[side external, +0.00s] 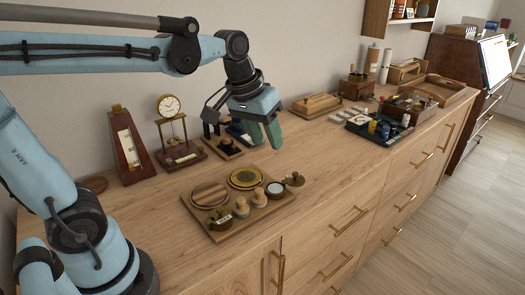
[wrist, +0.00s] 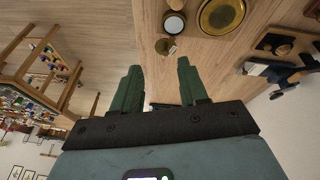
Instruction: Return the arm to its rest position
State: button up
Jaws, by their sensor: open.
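My gripper (side external: 264,133) hangs from the light-blue arm above the wooden cabinet top, behind and above the small board of round items. Its green fingers are apart with nothing between them, as the wrist view (wrist: 157,88) also shows. In the side view the fingers point down and look clear of the objects below.
The board (side external: 221,235) holds round discs and small knobbed pieces. A metronome (side external: 127,147) and a clock (side external: 170,108) stand by the wall. A dark tray (side external: 379,129) with small items lies to the right. The cabinet top between board and tray is bare.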

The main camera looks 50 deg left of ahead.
jog(key=s+f+m+t, duration=0.2)
jog(key=s+f+t, duration=0.1)
jog(key=s+f, duration=0.2)
jog(key=shift+s+d+m+y, duration=0.3)
jog(key=shift+s+m, duration=0.1)
jog(key=shift+s, duration=0.65)
